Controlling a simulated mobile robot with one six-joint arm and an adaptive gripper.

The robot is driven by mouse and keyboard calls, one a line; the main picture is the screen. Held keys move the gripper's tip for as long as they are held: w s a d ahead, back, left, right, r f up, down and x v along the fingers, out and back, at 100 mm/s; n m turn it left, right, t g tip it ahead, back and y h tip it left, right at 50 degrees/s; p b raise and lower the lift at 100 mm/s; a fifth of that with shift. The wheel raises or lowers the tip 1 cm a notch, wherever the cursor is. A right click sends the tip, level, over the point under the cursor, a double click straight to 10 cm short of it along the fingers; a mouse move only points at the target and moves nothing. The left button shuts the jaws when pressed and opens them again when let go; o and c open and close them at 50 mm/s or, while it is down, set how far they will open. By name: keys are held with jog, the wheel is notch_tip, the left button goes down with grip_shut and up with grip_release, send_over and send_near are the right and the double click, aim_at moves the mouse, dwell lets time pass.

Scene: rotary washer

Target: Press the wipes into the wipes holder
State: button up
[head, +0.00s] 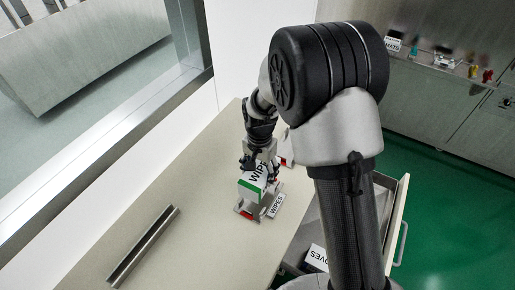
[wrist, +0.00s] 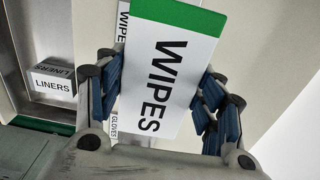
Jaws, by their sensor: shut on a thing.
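The wipes box (head: 250,190) is white with a green band and a WIPES label. My gripper (head: 259,164) is shut on the box from above, with a blue-padded finger on each side. The wrist view shows the box (wrist: 160,75) filling the space between the fingers. The wipes holder (head: 277,205) is a grey metal piece with a WIPES label, on the counter. The box stands tilted in the head view, over or at the holder. I cannot tell whether it is seated, as the box and my gripper hide the holder's inside. Part of the holder's label (wrist: 122,25) shows beside the box.
The counter (head: 190,190) is mostly clear, with a long metal channel (head: 143,247) at the near left. A liners box (wrist: 53,82) shows left in the wrist view.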

jog(key=shift+w, duration=0.25)
jog(key=shift+s+f+b, duration=0.45)
jog(key=shift+f+b, duration=0.05)
jog(key=shift+f, duration=0.05)
notch_tip(320, 180, down, 6)
jog(key=b, duration=0.4)
jog(key=shift+w, duration=0.15)
jog(key=shift+s+f+b, duration=0.2)
jog(key=shift+f+b, duration=0.15)
jog(key=shift+f, duration=0.05)
jog(key=c, duration=0.4)
jog(key=shift+f, duration=0.15)
grip_shut()
jog(key=shift+s+f+b, duration=0.3)
jog(key=shift+f+b, duration=0.1)
jog(key=shift+f, duration=0.45)
jog(key=shift+a, duration=0.1)
